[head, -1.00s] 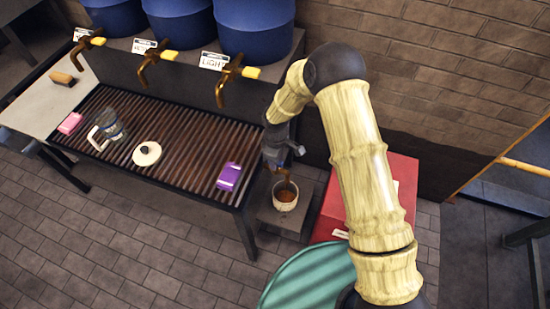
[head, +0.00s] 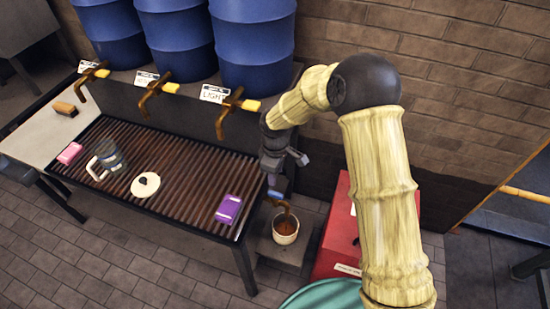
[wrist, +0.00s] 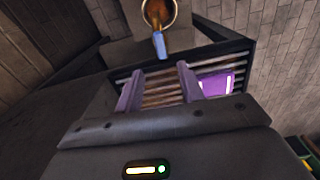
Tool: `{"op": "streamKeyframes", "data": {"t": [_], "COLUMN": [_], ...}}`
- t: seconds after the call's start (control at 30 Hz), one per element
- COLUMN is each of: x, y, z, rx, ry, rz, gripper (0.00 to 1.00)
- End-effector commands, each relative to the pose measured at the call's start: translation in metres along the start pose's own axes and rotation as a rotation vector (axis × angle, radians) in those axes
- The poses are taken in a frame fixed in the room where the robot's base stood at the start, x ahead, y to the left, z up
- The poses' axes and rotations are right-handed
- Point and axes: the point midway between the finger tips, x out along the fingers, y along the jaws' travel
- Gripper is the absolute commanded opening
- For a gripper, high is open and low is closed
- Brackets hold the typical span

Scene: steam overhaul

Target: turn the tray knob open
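The tray knob (head: 277,194) is a small blue handle on a brass drain tap (head: 283,206) at the right end of the slatted drip tray (head: 180,165). In the wrist view the blue knob (wrist: 160,45) points from the brass tap toward my gripper. A white cup (head: 285,230) with brown inside stands under the tap. My gripper (wrist: 158,84) is open, with two grey-purple fingers apart and nothing between them. It hangs over the tray's right end, apart from the knob.
On the tray are a purple block (head: 229,209), a round white lid (head: 145,185), a glass mug (head: 106,160) and a pink block (head: 70,153). Several blue barrels (head: 252,45) with brass taps stand behind. A red box (head: 335,245) stands right of the cup.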

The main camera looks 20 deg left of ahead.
Motion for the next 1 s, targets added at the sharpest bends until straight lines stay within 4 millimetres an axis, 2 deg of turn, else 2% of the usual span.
{"op": "streamKeyframes", "data": {"t": [0.2,0.4,1.0], "x": [-0.044,-0.067,-0.071], "y": [0.001,0.001,0.001], "z": [0.0,0.0,0.002], "rx": [0.001,0.001,0.005], "ry": [0.003,0.0,0.0], "rz": [0.004,0.001,0.001], "gripper": [0.38,0.38,0.38]}}
